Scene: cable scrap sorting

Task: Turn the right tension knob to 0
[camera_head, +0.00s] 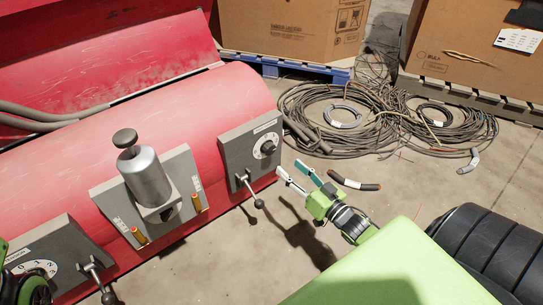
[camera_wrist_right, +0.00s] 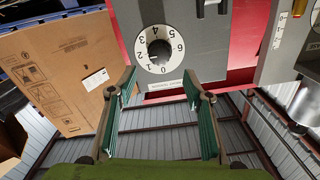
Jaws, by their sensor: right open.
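The right tension knob (camera_head: 267,147) is a dark knob on a white numbered dial, on a grey panel of the red machine. In the right wrist view the knob (camera_wrist_right: 158,48) shows large, with numbers 0 to 6 around it and 0 towards the bottom; its exact setting is hard to read. My right gripper (camera_head: 292,173) is open and empty, to the lower right of the panel and apart from the knob. In the wrist view its fingers (camera_wrist_right: 160,84) stand below the dial. Green and black parts of my left arm show at the lower left; its fingers are not clear.
A lever with a ball end (camera_head: 259,203) sticks out below the right panel, near my right gripper. A metal cylinder (camera_head: 146,178) stands on the middle panel. Coiled cables (camera_head: 340,118) and cable scraps lie on the floor behind. Cardboard boxes (camera_head: 290,28) stand at the back.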

